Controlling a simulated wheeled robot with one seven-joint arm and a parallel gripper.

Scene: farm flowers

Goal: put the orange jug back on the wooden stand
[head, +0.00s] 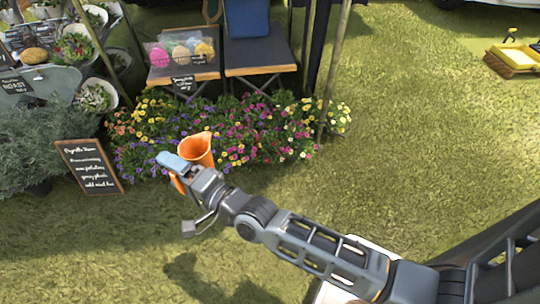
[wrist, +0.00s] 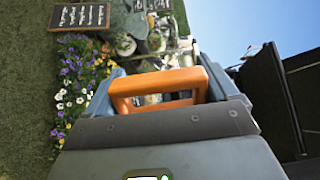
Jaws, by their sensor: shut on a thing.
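The orange jug (head: 197,149) is in the head view, held in front of the flower bed with its wide mouth facing up. My gripper (head: 175,166) is shut on it, at the left end of my outstretched arm. In the wrist view the jug's orange handle (wrist: 158,82) lies between the fingers of my gripper (wrist: 160,92); the jug's body is mostly hidden there. Two low folding tables with wood edges stand behind the flowers: the left table (head: 160,73) and the right table (head: 260,68). I cannot tell which thing is the wooden stand.
Flowers (head: 260,130) spread below the tables. The left table bears wrapped coloured goods (head: 180,53); the right one a blue box (head: 247,18). A chalkboard (head: 89,166) stands left of the jug. A yellow tray (head: 515,57) lies far right. Grass between is clear.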

